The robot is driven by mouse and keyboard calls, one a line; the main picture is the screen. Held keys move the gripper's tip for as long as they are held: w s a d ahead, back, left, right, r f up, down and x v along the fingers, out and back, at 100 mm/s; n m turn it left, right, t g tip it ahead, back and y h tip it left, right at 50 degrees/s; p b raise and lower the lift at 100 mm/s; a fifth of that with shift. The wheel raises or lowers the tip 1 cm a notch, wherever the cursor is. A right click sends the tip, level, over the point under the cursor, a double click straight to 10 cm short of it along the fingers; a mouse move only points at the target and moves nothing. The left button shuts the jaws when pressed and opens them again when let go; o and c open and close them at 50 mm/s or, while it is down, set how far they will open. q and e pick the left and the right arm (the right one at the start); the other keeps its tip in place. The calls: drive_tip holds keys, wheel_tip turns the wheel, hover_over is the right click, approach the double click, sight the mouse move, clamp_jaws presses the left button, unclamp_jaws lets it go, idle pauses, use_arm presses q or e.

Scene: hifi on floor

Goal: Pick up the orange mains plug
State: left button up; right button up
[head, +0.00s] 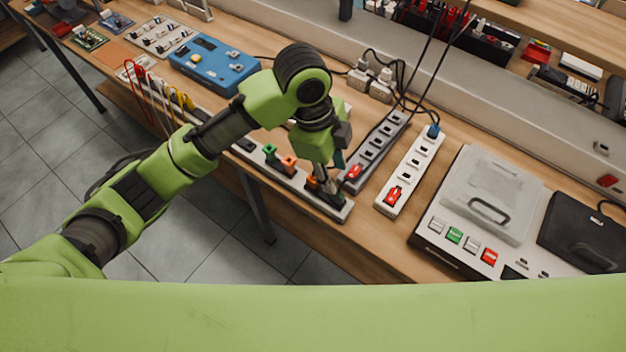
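A white power strip (240,152) lies along the front edge of the bench. In it stand a green plug (269,152), an orange plug (289,163) and another orange piece (311,183), probably a second orange plug, partly hidden by my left gripper. My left gripper (325,190) points down at the right end of this strip, just right of that second orange piece. Its fingertips are small and partly covered, so I cannot tell whether they are open or touch anything. My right gripper is not in view.
Two more power strips, a grey one (377,146) and a white one (411,172) with a blue plug (433,131), lie behind and to the right. Black cables rise from them. A grey-white device (480,195) fills the right; a blue box (213,66) stands left.

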sight(313, 178)
use_arm(q)
drive_tip(key=w+a+r+m+y, duration=0.3)
drive_tip(key=w+a+r, duration=0.1)
wheel_tip(313, 178, down, 8)
drive_tip(key=shift+r+p, duration=0.1)
drive_tip(key=shift+p, duration=0.75)
drive_tip(key=f+p, duration=0.1)
drive_tip(key=f, duration=0.1)
drive_tip(key=f+p, duration=0.1)
drive_tip(key=f, duration=0.1)
drive_tip(key=shift+s+a+f, duration=0.1)
drive_tip(key=shift+s, duration=0.1)
drive_tip(key=shift+f, duration=0.6)
clamp_jaws()
